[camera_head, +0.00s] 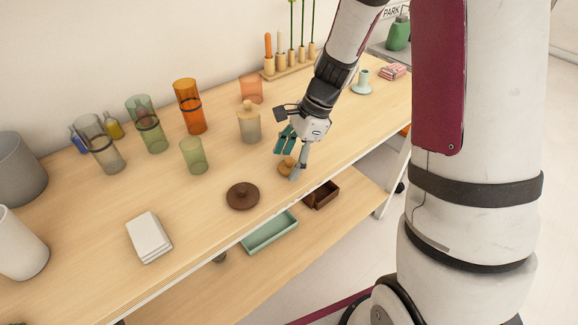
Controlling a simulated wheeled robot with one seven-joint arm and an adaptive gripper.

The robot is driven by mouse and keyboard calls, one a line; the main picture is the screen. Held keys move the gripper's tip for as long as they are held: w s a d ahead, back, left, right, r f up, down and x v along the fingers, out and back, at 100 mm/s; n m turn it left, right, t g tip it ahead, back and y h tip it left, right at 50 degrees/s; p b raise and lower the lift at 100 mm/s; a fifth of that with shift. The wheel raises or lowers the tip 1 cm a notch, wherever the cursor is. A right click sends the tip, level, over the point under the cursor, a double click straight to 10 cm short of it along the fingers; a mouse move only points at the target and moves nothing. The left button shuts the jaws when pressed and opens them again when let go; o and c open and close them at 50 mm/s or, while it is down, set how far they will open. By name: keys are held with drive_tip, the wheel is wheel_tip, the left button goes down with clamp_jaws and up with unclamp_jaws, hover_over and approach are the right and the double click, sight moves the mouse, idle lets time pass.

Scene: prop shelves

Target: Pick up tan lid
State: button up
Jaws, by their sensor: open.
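The tan lid (286,167) is a small round wooden disc with a knob, lying on the wooden shelf top near its front edge. My gripper (290,160) reaches down from the upper right and is open at the lid. One finger stands on the right side of the lid and overlaps part of it in the picture. The other, a teal-looking finger, is at the upper left. Whether either finger touches the lid cannot be told from this view.
A dark brown lid (243,196) lies to the left. A jar with a tan top (249,124) stands behind. Coloured glasses (189,106) stand further left, and a candle rack (288,68) is at the back. Below are a green tray (270,233) and a brown box (321,195).

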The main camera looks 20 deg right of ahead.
drive_tip(key=shift+f, duration=0.2)
drive_tip(key=c, duration=1)
